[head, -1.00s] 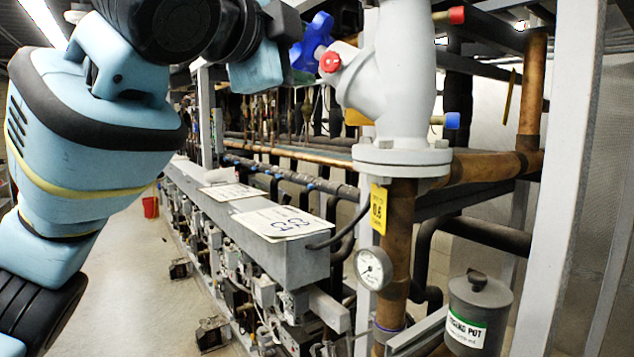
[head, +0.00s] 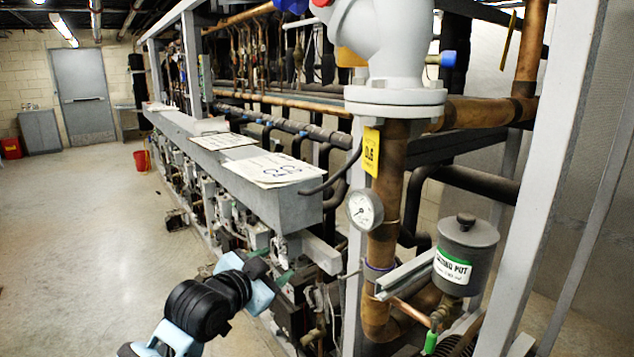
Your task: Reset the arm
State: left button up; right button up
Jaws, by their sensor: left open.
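My left arm (head: 200,305) comes in low at the bottom of the head view, left of the middle. It is light blue with black joints. My left gripper (head: 271,265) is at its end, with two green-tipped fingers spread apart and nothing seen between them. It shows in front of the lower part of the compressor rack, below the long grey beam (head: 290,210). I cannot tell whether it touches anything. My right gripper is not in view.
A grey valve body (head: 385,50) with a copper pipe, a pressure gauge (head: 364,210) and a grey pot (head: 467,255) stand at the right. White upright posts (head: 560,150) are nearest. Clear floor (head: 75,230) lies at the left, with a red bucket (head: 141,160) beyond.

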pick_arm(q)
jog(key=s+a+f+n+y, duration=0.1)
jog(key=s+a+f+n, duration=0.1)
jog(key=s+f, duration=0.45)
jog(key=s+a+f+n+g+y, duration=0.1)
jog(key=s+a+f+n, duration=0.15)
jog(key=f, duration=0.75)
jog(key=s+a+f+n, duration=0.1)
jog(key=s+f, duration=0.4)
jog(key=f, duration=0.4)
jog(key=s+a+f+n+g+y, duration=0.1)
jog(key=s+f, duration=0.3)
jog(key=s, duration=0.4)
jog(key=s+a+f+n+g+y, duration=0.1)
jog(key=s+a+f, duration=0.2)
jog(key=s+f, duration=0.2)
jog(key=s+a+f+n+g, duration=0.1)
jog(key=s+f, duration=0.3)
jog(key=s, duration=0.7)
jog(key=shift+a+f+y, duration=0.15)
jog(key=shift+a+y, duration=0.25)
jog(key=shift+a, duration=0.3)
